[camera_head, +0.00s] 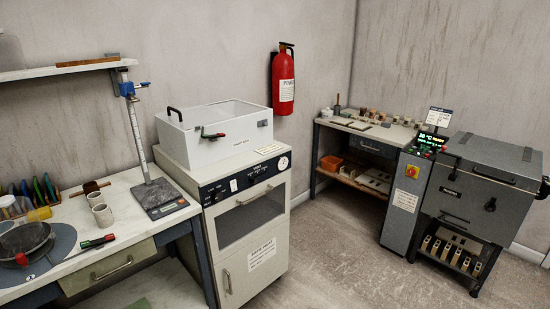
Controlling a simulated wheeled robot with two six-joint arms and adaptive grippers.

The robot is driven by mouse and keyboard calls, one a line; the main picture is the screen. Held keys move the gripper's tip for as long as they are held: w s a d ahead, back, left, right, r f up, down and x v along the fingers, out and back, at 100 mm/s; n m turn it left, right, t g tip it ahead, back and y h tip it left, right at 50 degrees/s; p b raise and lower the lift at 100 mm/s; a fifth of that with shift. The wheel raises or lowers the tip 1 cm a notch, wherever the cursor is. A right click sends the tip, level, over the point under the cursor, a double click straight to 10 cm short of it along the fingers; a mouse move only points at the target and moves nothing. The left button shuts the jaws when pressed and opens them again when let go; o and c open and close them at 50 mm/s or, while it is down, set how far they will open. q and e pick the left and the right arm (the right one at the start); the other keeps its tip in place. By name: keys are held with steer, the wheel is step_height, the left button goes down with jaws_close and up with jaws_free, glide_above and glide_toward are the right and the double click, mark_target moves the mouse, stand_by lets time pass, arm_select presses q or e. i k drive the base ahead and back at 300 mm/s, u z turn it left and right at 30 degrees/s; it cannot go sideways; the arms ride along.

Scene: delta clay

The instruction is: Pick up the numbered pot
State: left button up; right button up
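Several small pots or cups (373,114) stand in a row on the far table by the back wall. They are too small for me to read any number, so I cannot tell which is the numbered pot. Neither of my grippers shows in the head view.
The left bench (130,205) also holds a dark sieve (27,240), a height gauge (137,135) and a red-and-green handled tool (98,242). The middle floor (345,250) is clear.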

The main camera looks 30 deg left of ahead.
mark_target(102, 213)
steer(key=u, duration=0.15)
steer(key=i, duration=1.25)
steer(key=u, duration=0.75)
steer(key=i, duration=0.95)
steer(key=u, duration=1.55)
steer(key=i, duration=0.8)
steer(key=u, duration=0.6)
